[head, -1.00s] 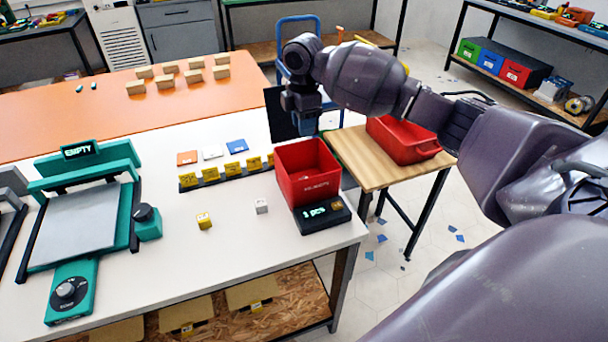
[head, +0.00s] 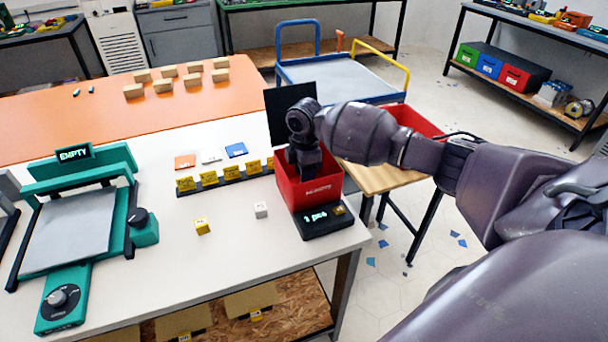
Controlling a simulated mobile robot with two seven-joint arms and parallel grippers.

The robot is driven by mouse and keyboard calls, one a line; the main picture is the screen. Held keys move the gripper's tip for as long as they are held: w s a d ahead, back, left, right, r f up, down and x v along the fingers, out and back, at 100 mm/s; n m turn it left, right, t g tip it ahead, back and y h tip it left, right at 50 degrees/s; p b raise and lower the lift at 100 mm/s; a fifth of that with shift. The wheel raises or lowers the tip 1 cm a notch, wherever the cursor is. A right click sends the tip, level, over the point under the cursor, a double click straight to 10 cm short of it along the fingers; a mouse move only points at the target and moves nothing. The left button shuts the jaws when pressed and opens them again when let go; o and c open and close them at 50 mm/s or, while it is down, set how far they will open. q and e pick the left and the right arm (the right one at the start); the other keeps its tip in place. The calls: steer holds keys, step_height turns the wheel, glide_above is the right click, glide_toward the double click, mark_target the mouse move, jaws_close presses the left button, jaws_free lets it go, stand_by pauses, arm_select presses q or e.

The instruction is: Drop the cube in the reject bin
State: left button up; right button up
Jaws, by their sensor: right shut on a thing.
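The red reject bin (head: 314,196) stands on a black counting scale (head: 325,221) at the right end of the white table. My right gripper (head: 306,174) points down into the bin, inside its walls. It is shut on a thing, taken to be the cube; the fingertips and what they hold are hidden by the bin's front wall. My left gripper is not in view.
A row of yellow tags (head: 209,179) on a black strip runs left of the bin. A teal printer (head: 59,312) stands at the left. A wooden stand (head: 384,178) with another red bin (head: 416,119) is at the right, under my arm. A cart (head: 345,77) stands behind.

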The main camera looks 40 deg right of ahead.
steer(key=shift+f, duration=0.5)
steer(key=shift+r, duration=0.1)
steer(key=shift+f, duration=0.45)
steer(key=shift+f, duration=0.2)
steer(key=o, duration=1)
steer(key=shift+c, duration=0.2)
steer(key=shift+r, duration=0.1)
